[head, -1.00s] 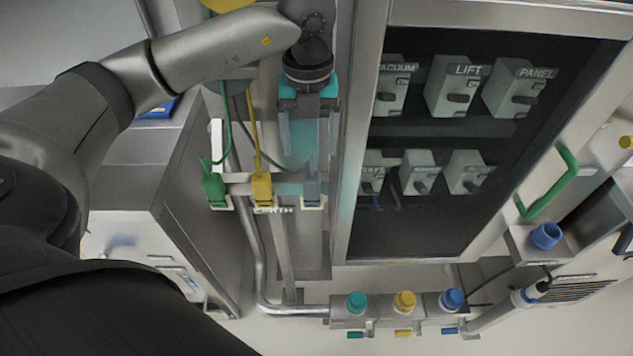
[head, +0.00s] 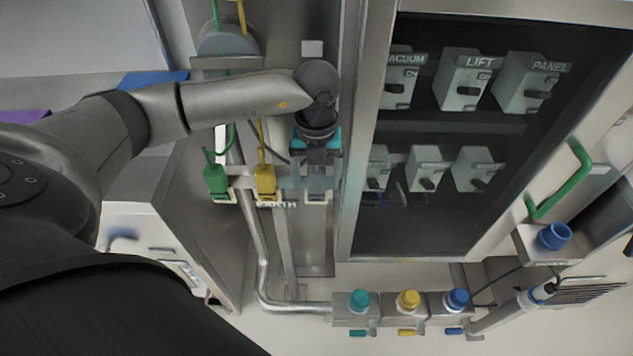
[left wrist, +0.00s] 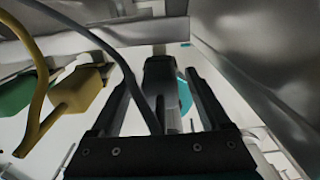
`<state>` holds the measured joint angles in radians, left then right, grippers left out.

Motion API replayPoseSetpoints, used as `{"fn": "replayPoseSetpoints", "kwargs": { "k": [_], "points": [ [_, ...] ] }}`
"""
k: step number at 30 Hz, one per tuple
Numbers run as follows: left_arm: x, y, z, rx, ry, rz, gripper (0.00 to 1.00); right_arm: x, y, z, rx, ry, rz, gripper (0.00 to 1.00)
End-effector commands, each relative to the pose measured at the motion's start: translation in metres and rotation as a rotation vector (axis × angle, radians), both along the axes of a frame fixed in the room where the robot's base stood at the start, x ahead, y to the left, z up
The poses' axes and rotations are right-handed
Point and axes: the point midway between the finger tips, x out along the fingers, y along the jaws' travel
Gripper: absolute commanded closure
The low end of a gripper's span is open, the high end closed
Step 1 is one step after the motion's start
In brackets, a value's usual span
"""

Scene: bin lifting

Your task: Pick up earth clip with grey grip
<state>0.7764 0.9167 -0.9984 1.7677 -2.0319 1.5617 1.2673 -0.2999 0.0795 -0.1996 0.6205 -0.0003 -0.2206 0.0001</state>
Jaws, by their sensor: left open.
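Three earth clips hang in a row on a holder marked EARTH in the head view. The green-grip clip (head: 216,181) is at the left and the yellow-grip clip (head: 265,181) is in the middle. The grey-grip clip (head: 317,184) is at the right, partly behind my left gripper. My left gripper (head: 316,172) is open, directly at the grey clip. In the left wrist view the dark grey grip (left wrist: 161,82) lies between the two open fingers (left wrist: 163,100). I cannot tell whether they touch it. My right gripper is not in view.
The yellow (left wrist: 78,92) and green clips are close beside my left finger. A dark cable crosses the left wrist view. A cabinet with labelled switches (head: 468,78) stands to the right, its metal frame near my gripper. Coloured knobs (head: 407,300) are below.

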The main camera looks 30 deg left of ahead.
Motion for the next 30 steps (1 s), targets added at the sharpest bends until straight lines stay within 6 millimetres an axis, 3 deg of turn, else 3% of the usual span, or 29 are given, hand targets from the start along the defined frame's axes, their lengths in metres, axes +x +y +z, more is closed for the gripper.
{"fn": "replayPoseSetpoints", "kwargs": {
  "k": [4,24,30],
  "points": [
    [0.0,-0.0002,0.0005,0.0,0.0,-0.001,0.22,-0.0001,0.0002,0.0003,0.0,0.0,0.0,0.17],
    [0.0002,-0.0003,0.001,-0.001,-0.001,-0.001,0.98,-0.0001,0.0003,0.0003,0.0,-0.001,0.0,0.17],
    [0.0002,-0.0003,0.0011,-0.001,-0.001,-0.001,1.0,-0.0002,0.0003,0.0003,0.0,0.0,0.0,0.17]
  ]
}}
